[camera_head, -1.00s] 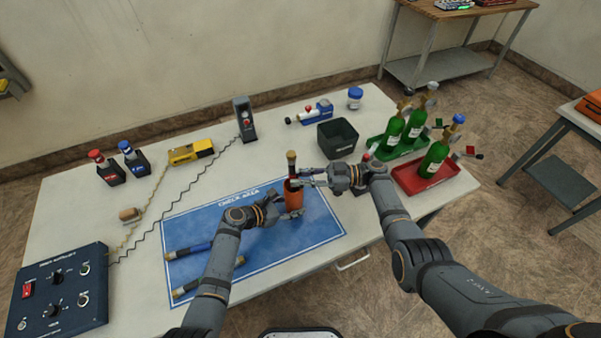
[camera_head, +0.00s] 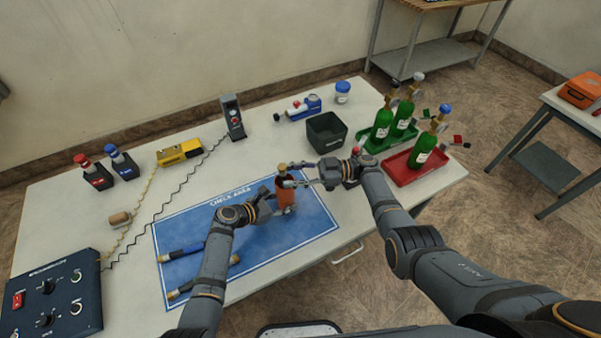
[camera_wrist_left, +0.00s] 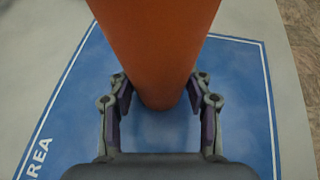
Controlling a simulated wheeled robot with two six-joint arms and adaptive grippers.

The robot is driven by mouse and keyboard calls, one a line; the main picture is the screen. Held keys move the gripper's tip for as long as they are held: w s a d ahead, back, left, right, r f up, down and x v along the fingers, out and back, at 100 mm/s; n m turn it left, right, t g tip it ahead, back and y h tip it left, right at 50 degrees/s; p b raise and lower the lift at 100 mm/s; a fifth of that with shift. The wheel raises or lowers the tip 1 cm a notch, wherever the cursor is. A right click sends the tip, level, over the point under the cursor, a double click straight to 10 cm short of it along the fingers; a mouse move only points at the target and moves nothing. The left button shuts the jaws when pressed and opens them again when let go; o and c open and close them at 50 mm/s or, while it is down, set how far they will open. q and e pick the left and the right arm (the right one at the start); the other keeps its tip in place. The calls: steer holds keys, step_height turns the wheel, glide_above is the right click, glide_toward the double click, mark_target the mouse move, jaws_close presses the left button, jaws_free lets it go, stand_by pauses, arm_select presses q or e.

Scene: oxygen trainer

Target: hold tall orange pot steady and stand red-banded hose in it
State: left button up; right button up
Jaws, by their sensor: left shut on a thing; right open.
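The tall orange pot (camera_head: 286,198) stands on the blue mat (camera_head: 318,222). My left gripper (camera_head: 280,210) is shut on it low down. In the left wrist view the orange wall (camera_wrist_left: 160,45) fills the space between the fingers of my left gripper (camera_wrist_left: 160,88). A hose end with a brass fitting (camera_head: 282,169) sticks up out of the pot's mouth and looks close to upright. Its band and lower part are hidden. My right gripper (camera_head: 292,176) is open around or beside this hose end; contact cannot be told.
Two hoses lie on the mat: a blue-banded hose (camera_head: 187,250) and a dark hose (camera_head: 204,276). A dark bin (camera_head: 326,132) stands behind my right gripper. Green bottles (camera_head: 383,124) stand in trays at the right. A control box (camera_head: 50,300) is at the left.

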steer(key=d, duration=1.1)
steer(key=shift+w+d, duration=0.25)
steer(key=shift+d, duration=0.05)
arm_select(q)
steer(key=o, duration=1)
steer(key=shift+c, duration=0.2)
